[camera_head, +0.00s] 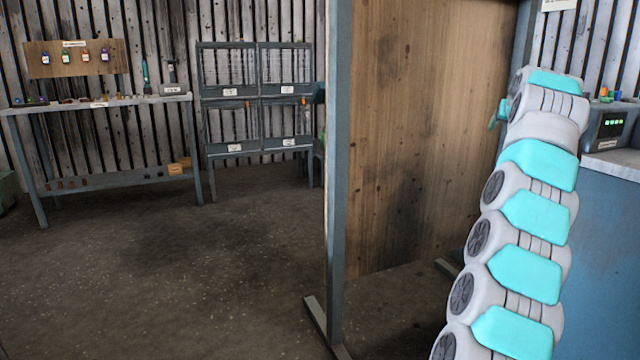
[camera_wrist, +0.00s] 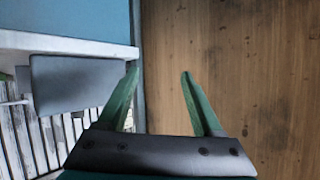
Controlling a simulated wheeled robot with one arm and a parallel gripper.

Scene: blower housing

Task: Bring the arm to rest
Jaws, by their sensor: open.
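My gripper shows in the wrist view (camera_wrist: 160,75), with its two green fingers apart and nothing between them. Behind the fingers in that view are a brown wooden panel (camera_wrist: 240,60) and, at the left, a blue surface with a pale edge. In the head view my white and turquoise arm rises along the right side, in front of the wooden panel. A small green part of my gripper (camera_head: 499,113) shows at the left of the arm's top end; the rest of it is hidden behind the arm.
The wooden panel (camera_head: 430,130) stands in a grey metal frame with a foot on the floor. A blue bench (camera_head: 605,225) with a dark device (camera_head: 611,124) is close to the arm's right. A work table (camera_head: 100,103) and a rack (camera_head: 255,98) stand at the back left. The floor (camera_head: 180,270) at left is clear.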

